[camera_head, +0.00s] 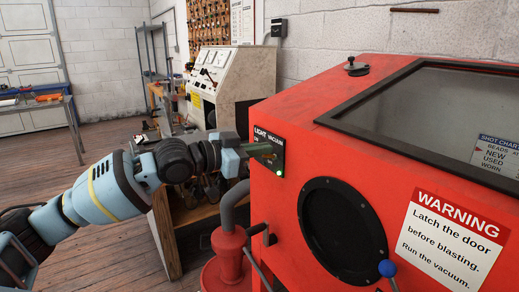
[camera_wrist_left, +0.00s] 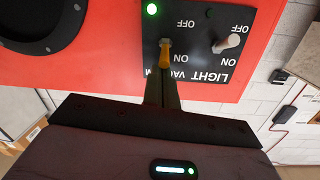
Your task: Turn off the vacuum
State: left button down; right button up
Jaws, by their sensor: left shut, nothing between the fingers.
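The dark switch panel (camera_head: 268,150) is on the red cabinet's left side, with LIGHT and VACUUM labels. In the left wrist view the panel (camera_wrist_left: 195,20) appears upside down. Its green lamp (camera_wrist_left: 152,9) is lit, also in the head view (camera_head: 279,172). The light switch (camera_wrist_left: 229,42) has a pale lever. My left gripper (camera_head: 264,150) reaches the panel from the left. Its fingers (camera_wrist_left: 164,72) are shut and empty, with their tips at the vacuum switch. They largely hide that switch, so its position and any contact are unclear. My right gripper is not in view.
The red cabinet (camera_head: 290,110) fills the right side, with a round black port (camera_head: 340,230) and a blue-knobbed lever (camera_head: 388,268). A red vacuum canister (camera_head: 228,245) with a grey hose stands below the panel. A test bench (camera_head: 235,75) stands behind. Floor at left is open.

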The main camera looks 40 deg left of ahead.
pick_arm(q)
jog(key=shift+f, duration=0.1)
jog(key=shift+f+t, duration=0.1)
jog(key=shift+t, duration=0.2)
